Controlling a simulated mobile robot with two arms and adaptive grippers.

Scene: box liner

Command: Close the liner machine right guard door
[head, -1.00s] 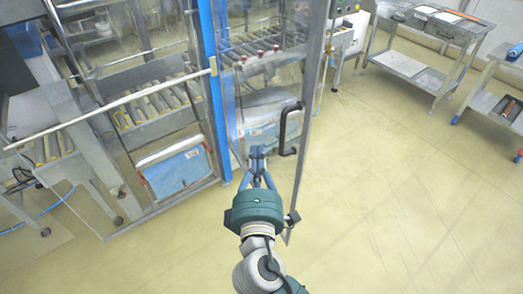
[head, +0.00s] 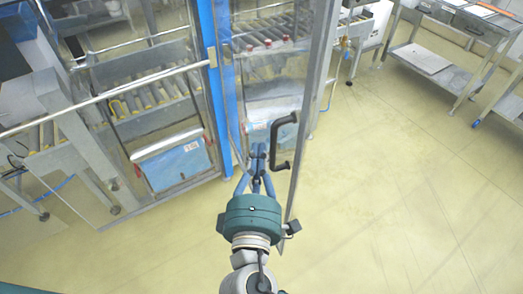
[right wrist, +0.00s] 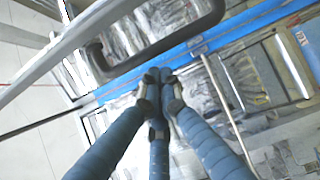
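The right guard door (head: 313,95) is a clear panel in a grey metal frame. It stands swung open, out from the blue post (head: 222,90). A dark C-shaped handle (head: 276,146) sits near its free edge and shows large in the right wrist view (right wrist: 155,55). My right gripper (head: 258,150) is just left of the handle, over the panel area in the picture. Its blue fingers meet at the tips (right wrist: 160,78), with nothing visible between them. The tips look close to the handle; I cannot tell whether they touch it or the panel. My left gripper is out of view.
The liner machine's roller conveyor (head: 265,35) lies behind the door. Another clear guard panel with a silver rail (head: 130,92) is at left. A grey metal table (head: 465,25) stands at upper right. The floor (head: 400,190) right of the door is clear.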

